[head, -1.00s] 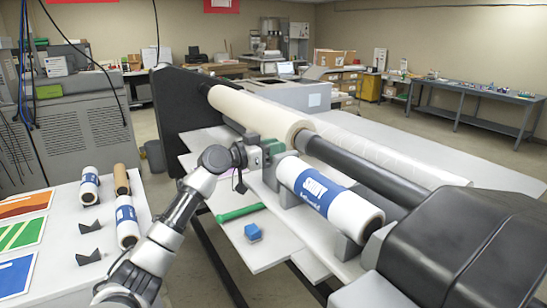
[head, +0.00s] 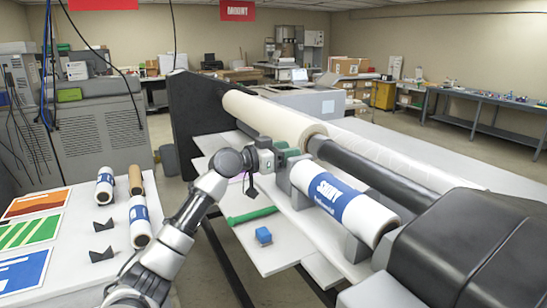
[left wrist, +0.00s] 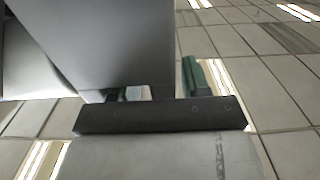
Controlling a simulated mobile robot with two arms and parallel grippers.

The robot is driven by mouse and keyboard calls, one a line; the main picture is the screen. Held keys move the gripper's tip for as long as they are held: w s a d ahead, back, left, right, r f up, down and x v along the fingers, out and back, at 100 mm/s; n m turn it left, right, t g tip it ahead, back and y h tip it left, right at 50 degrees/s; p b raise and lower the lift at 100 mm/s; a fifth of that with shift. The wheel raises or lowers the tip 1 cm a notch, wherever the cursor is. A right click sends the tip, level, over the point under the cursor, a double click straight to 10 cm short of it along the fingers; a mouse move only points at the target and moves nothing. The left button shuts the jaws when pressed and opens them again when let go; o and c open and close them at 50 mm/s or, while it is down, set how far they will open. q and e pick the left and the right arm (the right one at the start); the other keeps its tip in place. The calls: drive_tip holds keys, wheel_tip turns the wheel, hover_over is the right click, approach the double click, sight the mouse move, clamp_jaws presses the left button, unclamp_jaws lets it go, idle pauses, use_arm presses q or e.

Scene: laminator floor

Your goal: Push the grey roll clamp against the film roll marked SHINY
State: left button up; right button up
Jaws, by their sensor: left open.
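The film roll marked SHINY (head: 328,188), white with a blue band, lies on grey supports along the front of the laminator. A grey block that looks like the roll clamp (head: 283,180) shows at the roll's far left end, partly hidden by my gripper. My left gripper (head: 286,154) is at that end, its green-padded fingers pointing right, open. In the left wrist view the gripper (left wrist: 160,92) has a large smooth grey surface (left wrist: 110,40) in front of it, over and between the fingers. I cannot tell whether they touch, or whether clamp and roll touch. My right gripper is out of view.
A dark bar (head: 375,172) and a cream roll (head: 262,118) lie behind the SHINY roll. A green tool (head: 252,215) and a blue block (head: 263,235) lie on the shelf in front. The left table holds other rolls (head: 140,222) and dark wedges (head: 103,225).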

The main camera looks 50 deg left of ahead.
use_arm(q)
drive_tip(key=b+v, duration=0.5)
drive_tip(key=v, duration=0.5)
drive_tip(key=shift+d, duration=0.1)
